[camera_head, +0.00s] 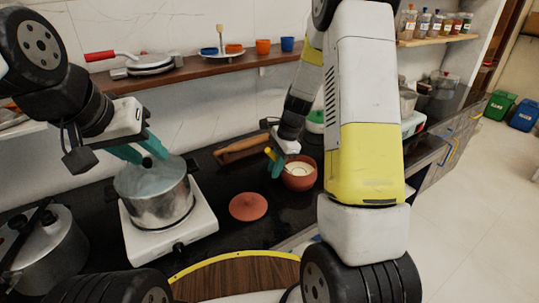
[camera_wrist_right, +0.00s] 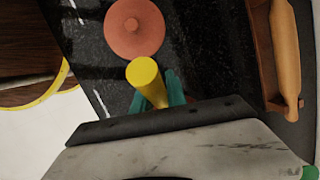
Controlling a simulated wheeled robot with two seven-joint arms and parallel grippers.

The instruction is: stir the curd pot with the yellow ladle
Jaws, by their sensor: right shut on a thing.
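The curd pot (camera_head: 299,177) is a small reddish-brown clay pot with white curd (camera_head: 299,169) inside, standing on the dark counter. My right gripper (camera_head: 275,164) is at the pot's left side, shut on the yellow ladle (camera_head: 269,153). In the right wrist view the ladle's thick yellow handle end (camera_wrist_right: 143,73) rises between the teal fingers (camera_wrist_right: 160,94). The ladle's lower end is hidden; I cannot tell whether it is in the curd. My left gripper (camera_head: 148,152) is over the steel pot at left, its teal fingers near a small black knob; its grip is unclear.
The steel pot (camera_head: 160,208) stands on a white stove (camera_head: 205,222). A reddish clay disc (camera_head: 248,206) lies left of the curd pot, also below the handle in the wrist view (camera_wrist_right: 134,28). A wooden rolling pin (camera_head: 241,149) lies behind. A pressure cooker (camera_head: 52,250) stands front left.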

